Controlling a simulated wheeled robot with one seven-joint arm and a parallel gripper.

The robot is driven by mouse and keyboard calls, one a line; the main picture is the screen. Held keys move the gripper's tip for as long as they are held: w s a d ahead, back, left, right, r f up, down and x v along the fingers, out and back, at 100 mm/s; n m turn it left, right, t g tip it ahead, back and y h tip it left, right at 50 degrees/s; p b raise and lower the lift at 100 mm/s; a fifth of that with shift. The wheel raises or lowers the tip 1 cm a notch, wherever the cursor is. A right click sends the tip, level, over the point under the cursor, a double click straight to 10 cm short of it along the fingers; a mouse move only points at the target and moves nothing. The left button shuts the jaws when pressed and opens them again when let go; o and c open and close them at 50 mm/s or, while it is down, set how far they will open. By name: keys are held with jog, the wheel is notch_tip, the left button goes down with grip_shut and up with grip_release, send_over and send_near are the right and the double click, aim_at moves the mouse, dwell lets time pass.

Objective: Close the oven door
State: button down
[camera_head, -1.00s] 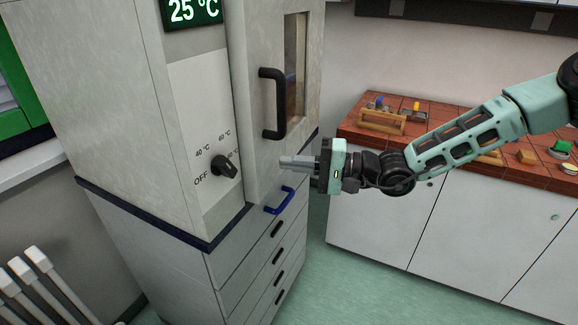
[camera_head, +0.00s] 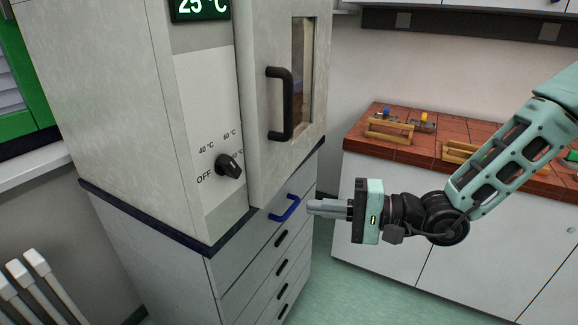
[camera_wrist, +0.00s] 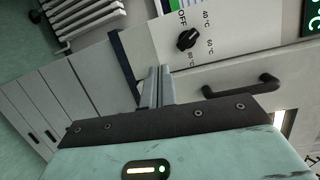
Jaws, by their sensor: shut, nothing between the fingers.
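The oven (camera_head: 140,120) is a tall pale cabinet with a green display and a dial. Its door (camera_head: 262,160) has a black handle (camera_head: 287,104) and a narrow window (camera_head: 301,65). The door's near edge stands proud of the dial panel and overlaps a temperature label. I cannot tell whether it is fully shut. My gripper (camera_head: 313,207) is shut and empty, below and to the right of the door handle. In the wrist view, the fingers (camera_wrist: 158,72) lie in front of the oven's lower part, with the handle (camera_wrist: 243,88) to their right.
A drawer unit (camera_head: 240,265) with a blue handle (camera_head: 286,209) supports the oven, close to my fingertips in the picture. The dial (camera_head: 230,166) is left of the door. A red tiled bench (camera_head: 420,150) with wooden holders stands at the right. Green floor shows between them.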

notch_tip(320, 180, down, 2)
jog(key=w+d+f+m+h, duration=0.1)
jog(key=w, duration=0.1)
jog(key=t+b, duration=0.2)
jog(key=t, duration=0.1)
send_near(264, 152)
jog(key=p+x, duration=0.6)
jog(key=shift+w+a+f, duration=0.1)
jog(key=shift+w+a, duration=0.15)
jog(key=shift+a, duration=0.15)
